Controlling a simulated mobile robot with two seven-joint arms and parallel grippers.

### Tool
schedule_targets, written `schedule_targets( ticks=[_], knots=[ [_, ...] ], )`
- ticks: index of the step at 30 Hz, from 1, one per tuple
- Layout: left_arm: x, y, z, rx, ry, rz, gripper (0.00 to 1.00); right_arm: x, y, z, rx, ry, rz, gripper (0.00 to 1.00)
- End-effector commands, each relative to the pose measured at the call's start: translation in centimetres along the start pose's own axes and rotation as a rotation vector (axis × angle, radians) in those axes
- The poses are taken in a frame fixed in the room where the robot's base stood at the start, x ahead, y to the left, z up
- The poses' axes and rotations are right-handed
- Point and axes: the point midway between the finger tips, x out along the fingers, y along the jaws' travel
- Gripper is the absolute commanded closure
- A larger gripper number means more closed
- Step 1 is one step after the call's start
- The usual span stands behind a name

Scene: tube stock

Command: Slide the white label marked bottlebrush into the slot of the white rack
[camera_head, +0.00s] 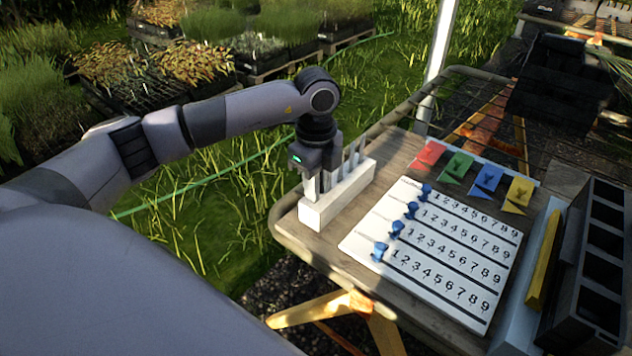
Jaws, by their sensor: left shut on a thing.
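The white rack (335,202) is a long block near the left edge of the wooden table. Several thin pale labels (352,158) stand upright in it, towards its far end. My left gripper (316,188) points down over the near end of the rack. It is shut on a thin pale label, mostly hidden by the fingers. The label's lower end is at or just above the rack top; I cannot tell whether it is in a slot. No writing on the labels is legible, so bottlebrush cannot be read. My right gripper is not in view.
A white number board (432,250) with several blue pegs lies right of the rack. Red, green, blue and yellow flags (475,175) lie behind it. A black compartment tray (597,270) and a yellow bar (543,262) are at the right. Grass lies beyond the table's left edge.

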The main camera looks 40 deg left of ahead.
Motion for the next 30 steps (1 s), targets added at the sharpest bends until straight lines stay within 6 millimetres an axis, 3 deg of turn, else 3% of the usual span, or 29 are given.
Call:
schedule_targets(
  ticks=[4,6,8,19,22,30],
  knots=[
    [0.3,0.0,0.0,0.000,0.000,0.000,1.00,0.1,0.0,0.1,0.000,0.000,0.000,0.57],
    [0.3,0.0,0.0,0.000,0.000,-0.001,0.68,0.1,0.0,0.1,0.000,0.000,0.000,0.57],
    [0.3,0.0,0.0,0.000,0.000,-0.001,0.55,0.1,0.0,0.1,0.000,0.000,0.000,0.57],
    [0.3,0.0,0.0,0.000,0.000,0.000,0.55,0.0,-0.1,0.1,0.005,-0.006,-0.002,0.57],
    [0.3,0.0,0.0,0.000,0.000,0.000,0.55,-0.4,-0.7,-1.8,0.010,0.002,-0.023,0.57],
    [-5.0,-0.1,0.0,0.001,0.000,-0.003,0.55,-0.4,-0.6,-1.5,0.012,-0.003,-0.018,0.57]
  ],
)
